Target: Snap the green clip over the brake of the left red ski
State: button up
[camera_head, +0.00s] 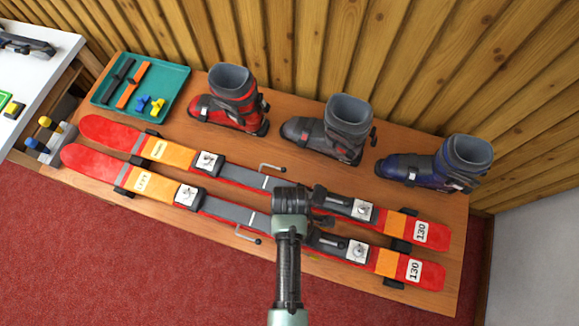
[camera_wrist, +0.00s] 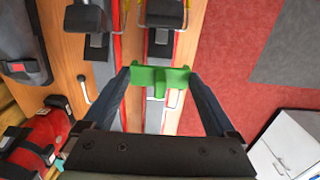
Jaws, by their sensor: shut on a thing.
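My gripper (camera_wrist: 160,76) is shut on the green clip (camera_wrist: 158,92), with a finger at each end of it. In the wrist view the clip is over the near red ski (camera_wrist: 157,119); whether it touches the ski I cannot tell. In the head view my gripper (camera_head: 291,200) covers part of the skis and hides the clip. The far red ski (camera_head: 229,175) and the near red ski (camera_head: 218,208) lie parallel along the bench. A brake lever (camera_head: 272,168) sticks out from the far ski, another brake lever (camera_head: 247,237) from the near ski.
A teal tray (camera_head: 178,98) at the back left holds straps and small yellow and blue pieces. A red boot (camera_head: 232,100), a grey boot (camera_head: 335,131) and a blue boot (camera_head: 440,168) stand along the wall. The wooden bench (camera_head: 420,291) ends in front above red carpet.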

jog(key=shift+s+f+b, duration=0.1)
jog(key=shift+f+b, duration=0.5)
jog(key=shift+f, duration=0.15)
notch_tip(320, 180, down, 5)
jog(key=b, duration=0.4)
jog(key=shift+f+b, duration=0.1)
jog(key=shift+b, duration=0.25)
jog(key=o, duration=0.7)
jog(key=c, duration=0.8)
jog(key=shift+c, duration=0.2)
jog(key=shift+f+b, duration=1.3)
jog(key=shift+f, duration=0.7)
